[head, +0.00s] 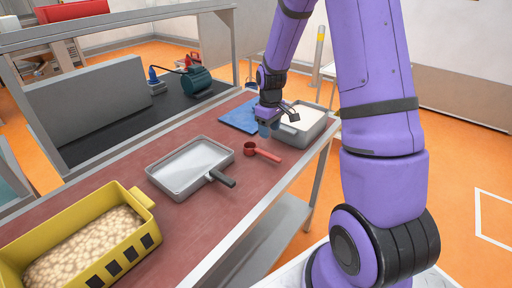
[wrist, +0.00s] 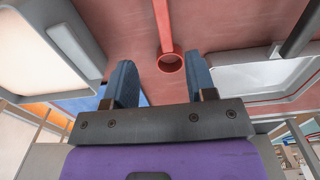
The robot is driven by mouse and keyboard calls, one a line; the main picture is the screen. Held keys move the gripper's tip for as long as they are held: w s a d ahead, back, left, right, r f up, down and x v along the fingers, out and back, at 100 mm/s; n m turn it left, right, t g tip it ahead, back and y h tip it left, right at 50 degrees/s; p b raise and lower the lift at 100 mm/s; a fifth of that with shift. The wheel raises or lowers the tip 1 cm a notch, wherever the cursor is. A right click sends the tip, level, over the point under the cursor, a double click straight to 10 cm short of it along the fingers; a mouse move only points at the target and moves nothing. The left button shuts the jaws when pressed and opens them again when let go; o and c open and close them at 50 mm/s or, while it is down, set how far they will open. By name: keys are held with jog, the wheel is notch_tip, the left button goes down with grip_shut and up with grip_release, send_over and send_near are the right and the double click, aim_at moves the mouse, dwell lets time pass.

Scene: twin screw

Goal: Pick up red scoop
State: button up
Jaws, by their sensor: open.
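The red scoop (head: 262,153) lies on the red-brown table top, its round cup to the left and its handle pointing right. In the wrist view the red scoop (wrist: 169,61) shows with its cup just beyond and between my fingers, the handle running up to the top edge. My gripper (head: 270,131) is above the table, a little behind the scoop and close to the grey tub. In the wrist view my gripper (wrist: 160,82) has its two blue fingers spread, with nothing between them. It does not touch the scoop.
A grey tub (head: 290,138) with white contents stands behind the scoop, beside a blue mat (head: 238,117). A grey tray (head: 165,186) with a dark handle lies to the left. A yellow crate (head: 113,194) of round tan items is at front left. Bare table surrounds the scoop.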

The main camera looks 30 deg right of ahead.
send_over(267, 154)
jog(key=f, duration=0.3)
jog(key=d+f, duration=0.1)
jog(key=f, duration=0.1)
jog(key=shift+w+f, duration=0.1)
jog(key=shift+f, duration=0.05)
jog(key=shift+a+f, duration=0.2)
jog(key=shift+f, duration=1.25)
jog(key=shift+a+f, duration=0.15)
jog(key=shift+f, duration=1.3)
grip_shut()
